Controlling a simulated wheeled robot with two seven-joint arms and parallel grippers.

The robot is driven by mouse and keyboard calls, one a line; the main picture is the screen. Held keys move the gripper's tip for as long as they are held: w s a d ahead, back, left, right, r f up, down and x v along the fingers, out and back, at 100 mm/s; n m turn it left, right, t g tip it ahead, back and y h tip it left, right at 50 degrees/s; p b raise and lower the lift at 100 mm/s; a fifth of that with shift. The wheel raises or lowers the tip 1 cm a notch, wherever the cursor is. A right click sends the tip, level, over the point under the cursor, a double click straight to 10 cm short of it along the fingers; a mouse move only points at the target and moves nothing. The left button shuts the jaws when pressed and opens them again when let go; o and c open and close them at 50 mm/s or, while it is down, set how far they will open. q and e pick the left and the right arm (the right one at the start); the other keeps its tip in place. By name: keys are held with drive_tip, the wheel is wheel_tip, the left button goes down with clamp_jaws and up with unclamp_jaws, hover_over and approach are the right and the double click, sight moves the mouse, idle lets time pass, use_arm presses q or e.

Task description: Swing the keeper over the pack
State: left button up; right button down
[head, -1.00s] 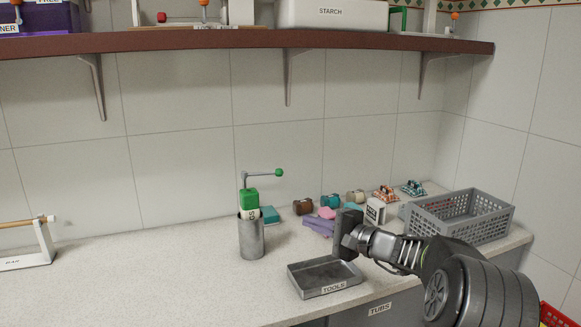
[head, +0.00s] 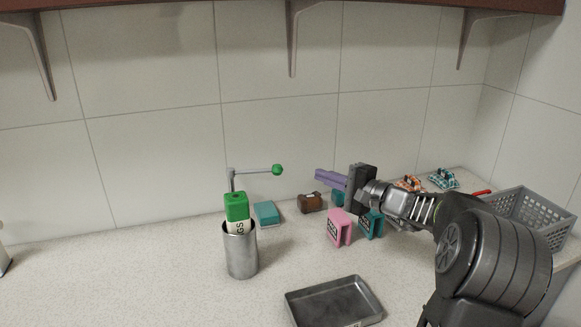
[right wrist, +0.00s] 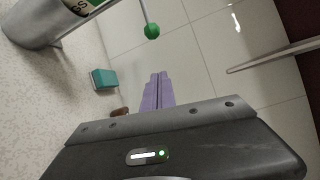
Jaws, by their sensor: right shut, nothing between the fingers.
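The keeper is a thin grey arm (head: 252,172) on a post behind the cup, with a green knob (head: 277,170) at its right end. It points right, off to the side of the pack. The pack (head: 237,208) is green and white with partly hidden lettering and stands upright in a metal cup (head: 241,250). My right gripper (head: 318,176), with purple fingers, is shut and empty, right of the knob and apart from it. In the right wrist view the shut fingers (right wrist: 157,76) point toward the wall, with the knob (right wrist: 152,31) beyond them. My left gripper is out of view.
A teal block (head: 266,213) and a brown item (head: 309,203) lie behind the cup. Pink (head: 339,228) and teal holders stand below my gripper. A metal tray (head: 335,301) is in front, a grey basket (head: 528,215) at right.

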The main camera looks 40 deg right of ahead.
drive_tip(key=w+a+p, duration=0.4)
drive_tip(key=w+p, duration=0.1)
drive_tip(key=w, duration=0.3)
drive_tip(key=shift+w+a+p, duration=0.15)
drive_tip(key=shift+a+p, duration=0.15)
drive_tip(key=shift+a, duration=0.05)
drive_tip(key=shift+f, duration=0.1)
idle(0.4)
